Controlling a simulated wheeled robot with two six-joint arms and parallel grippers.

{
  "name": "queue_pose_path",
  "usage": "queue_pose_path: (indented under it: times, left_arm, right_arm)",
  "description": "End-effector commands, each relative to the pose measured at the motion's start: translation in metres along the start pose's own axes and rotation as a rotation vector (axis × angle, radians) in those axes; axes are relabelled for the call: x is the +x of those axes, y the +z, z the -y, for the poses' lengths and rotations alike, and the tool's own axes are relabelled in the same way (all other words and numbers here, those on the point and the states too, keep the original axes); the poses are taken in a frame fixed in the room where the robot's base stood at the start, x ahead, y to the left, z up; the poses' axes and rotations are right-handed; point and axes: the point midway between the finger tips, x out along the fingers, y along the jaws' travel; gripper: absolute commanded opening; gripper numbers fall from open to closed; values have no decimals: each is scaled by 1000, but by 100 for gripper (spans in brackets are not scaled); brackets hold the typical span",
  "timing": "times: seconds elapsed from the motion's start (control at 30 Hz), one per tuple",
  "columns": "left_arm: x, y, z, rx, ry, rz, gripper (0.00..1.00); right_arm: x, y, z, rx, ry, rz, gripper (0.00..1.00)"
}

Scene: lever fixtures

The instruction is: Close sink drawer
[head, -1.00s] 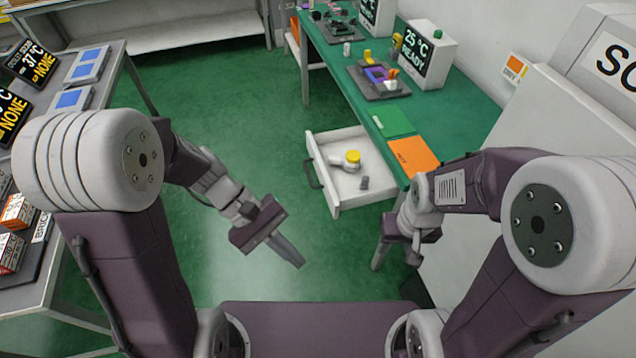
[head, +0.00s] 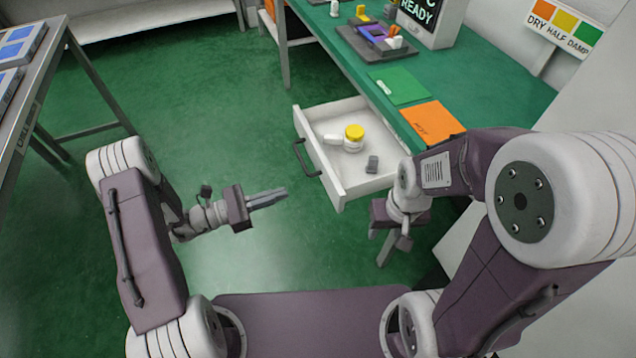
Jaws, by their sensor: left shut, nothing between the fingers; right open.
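The white drawer (head: 345,195) stands pulled out from under the green-topped bench, its dark handle (head: 303,158) on the left-facing front. Inside lie a white bottle with a yellow cap (head: 354,138), a white piece (head: 333,139) and a small grey block (head: 372,164). My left gripper (head: 284,194) is shut and empty, pointing right, a little below and left of the handle, apart from it. My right gripper (head: 403,241) hangs pointing down, right of the drawer's near corner. Its fingers are small and partly hidden in this view.
The green bench (head: 470,85) carries a green pad (head: 398,86), an orange pad (head: 432,122), a dark tray of coloured parts (head: 375,42) and a display box (head: 432,20). A grey table (head: 45,75) stands at the left. The green floor left of the drawer is clear.

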Motion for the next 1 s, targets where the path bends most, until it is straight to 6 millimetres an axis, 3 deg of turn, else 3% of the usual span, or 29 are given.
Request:
queue_pose_path:
  times: [0.3,0.5,0.7,1.0]
  left_arm:
    - [71,-2,2,1,-7,0,0]
    - [103,-2,2,0,-6,0,0]
    - [115,0,1,0,-2,0,0]
    - [115,0,1,-1,-1,0,0]
  right_arm:
    - [13,2,0,0,0,0,47]
    - [19,2,0,0,0,0,47]
    - [20,2,0,0,0,0,47]
    - [20,2,0,0,0,0,47]
